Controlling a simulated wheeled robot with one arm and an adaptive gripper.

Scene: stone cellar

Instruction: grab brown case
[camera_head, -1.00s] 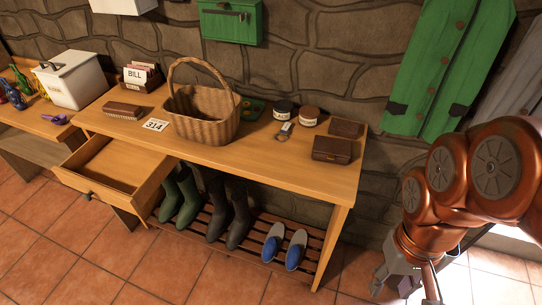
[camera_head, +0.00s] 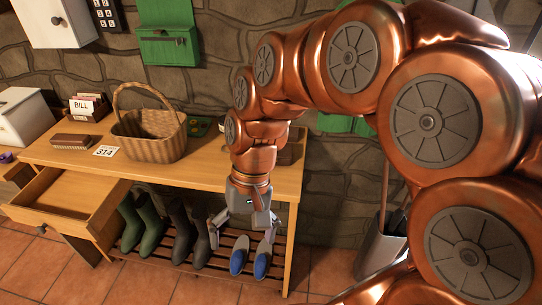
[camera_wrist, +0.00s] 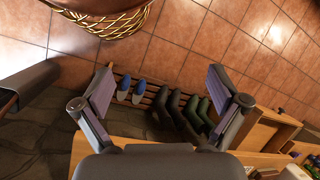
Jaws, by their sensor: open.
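The brown case (camera_head: 289,155) lies on the right end of the wooden table (camera_head: 200,178). My arm hides most of it in the head view, and only a dark brown part shows right of the arm. I do not make it out in the wrist view. My gripper (camera_head: 243,234) is open and empty, pointing down in front of the table's front edge, below the tabletop. In the wrist view its two fingers (camera_wrist: 160,76) are spread wide, with the blue shoes seen between them.
A wicker basket (camera_head: 150,148), a brown brush (camera_head: 71,141) and a number card (camera_head: 105,151) are on the table. The drawer (camera_head: 70,200) stands open at left. Boots (camera_head: 180,230) and blue shoes (camera_head: 262,262) are on the rack below. Another woven basket (camera_wrist: 105,22) shows in the wrist view.

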